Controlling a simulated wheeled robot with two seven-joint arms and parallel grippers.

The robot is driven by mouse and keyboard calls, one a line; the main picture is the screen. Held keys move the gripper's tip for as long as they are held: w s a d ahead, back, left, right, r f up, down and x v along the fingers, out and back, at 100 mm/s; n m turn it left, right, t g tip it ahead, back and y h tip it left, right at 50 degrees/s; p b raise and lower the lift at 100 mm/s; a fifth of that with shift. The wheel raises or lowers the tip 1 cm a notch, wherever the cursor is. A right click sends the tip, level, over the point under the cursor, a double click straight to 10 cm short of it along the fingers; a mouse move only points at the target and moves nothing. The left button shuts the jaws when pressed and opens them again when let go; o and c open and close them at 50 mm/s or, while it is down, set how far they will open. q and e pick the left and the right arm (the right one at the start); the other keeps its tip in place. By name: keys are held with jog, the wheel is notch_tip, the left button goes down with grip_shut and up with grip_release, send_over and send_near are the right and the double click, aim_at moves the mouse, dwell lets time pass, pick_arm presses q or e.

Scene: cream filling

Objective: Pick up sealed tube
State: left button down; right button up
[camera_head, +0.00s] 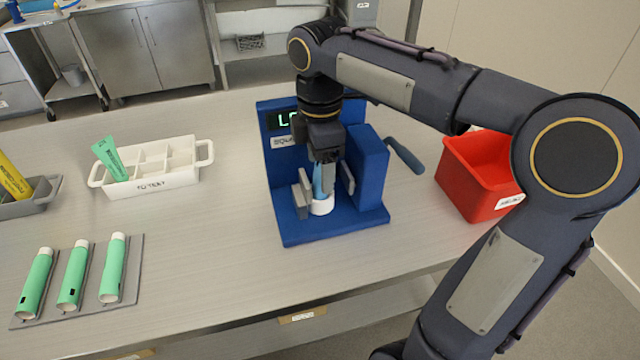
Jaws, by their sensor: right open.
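A light blue tube (319,186) stands upright in a white ring-like base (322,207) in the blue sealing machine (340,224). Grey jaw plates of the machine stand on either side of the tube. My right gripper (324,172) points down over the tube from above. It is open, with its fingers at the tube's upper part, and hides the tube's top. I cannot tell whether the fingers touch the tube. My left gripper is not in view.
A white divided tray (150,186) holds a green tube (110,158). Several green tubes lie on a grey plate (125,291) at front left. A grey holder (40,202) with a yellow tube stands at far left. A red bin (470,185) and the machine's lever (404,155) are on the right.

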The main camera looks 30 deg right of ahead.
jog(key=shift+f, duration=0.25)
jog(key=c, duration=1.1)
jog(key=shift+o, duration=0.2)
